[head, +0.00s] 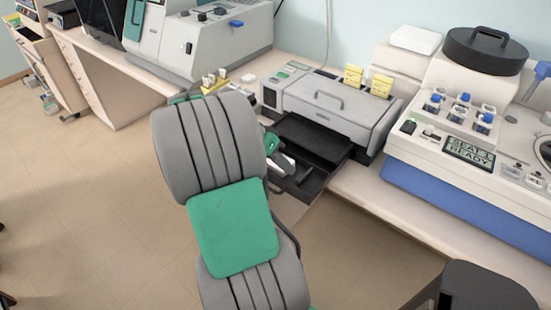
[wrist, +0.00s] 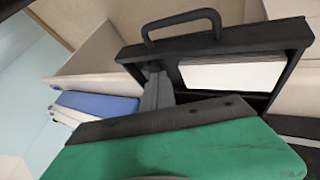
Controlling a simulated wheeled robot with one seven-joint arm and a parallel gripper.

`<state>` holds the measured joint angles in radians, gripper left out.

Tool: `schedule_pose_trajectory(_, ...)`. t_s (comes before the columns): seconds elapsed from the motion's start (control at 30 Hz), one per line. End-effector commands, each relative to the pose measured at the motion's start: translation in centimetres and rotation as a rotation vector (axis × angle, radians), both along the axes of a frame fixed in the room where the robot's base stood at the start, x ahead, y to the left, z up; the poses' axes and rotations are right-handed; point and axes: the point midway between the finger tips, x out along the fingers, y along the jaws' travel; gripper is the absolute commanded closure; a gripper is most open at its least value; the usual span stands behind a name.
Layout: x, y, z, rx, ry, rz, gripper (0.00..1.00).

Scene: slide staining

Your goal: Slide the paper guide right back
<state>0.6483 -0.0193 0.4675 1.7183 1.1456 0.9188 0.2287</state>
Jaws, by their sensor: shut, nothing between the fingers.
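The black paper tray (head: 325,162) is pulled out from the front of the grey printer (head: 330,103). In the wrist view the tray (wrist: 293,42) shows its dark rim and a looped handle, with a white stack of paper (wrist: 235,74) inside. My gripper (wrist: 154,76) is shut and empty, its narrow grey fingers reaching to the tray's inner edge, left of the paper. Whether they touch anything is unclear. I cannot pick out the paper guide with certainty; the dark parts blend together, and my arm hides part of the tray in the head view.
A white staining station (head: 450,125) with blue-topped parts stands to the right, a grey machine (head: 215,45) to the left. The beige counter (head: 375,205) edge runs in front. Open floor (head: 80,210) lies at left.

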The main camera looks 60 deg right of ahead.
Motion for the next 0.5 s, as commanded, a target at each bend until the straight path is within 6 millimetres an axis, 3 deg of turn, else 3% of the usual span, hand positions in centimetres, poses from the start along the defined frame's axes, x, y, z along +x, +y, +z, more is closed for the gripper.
schedule_pose_trajectory(0.17,-0.77,-0.45,-1.19,0.0,-0.001,0.0,1.0)
schedule_pose_trajectory(0.5,-0.94,-0.48,-1.27,0.0,-0.001,0.002,1.0)
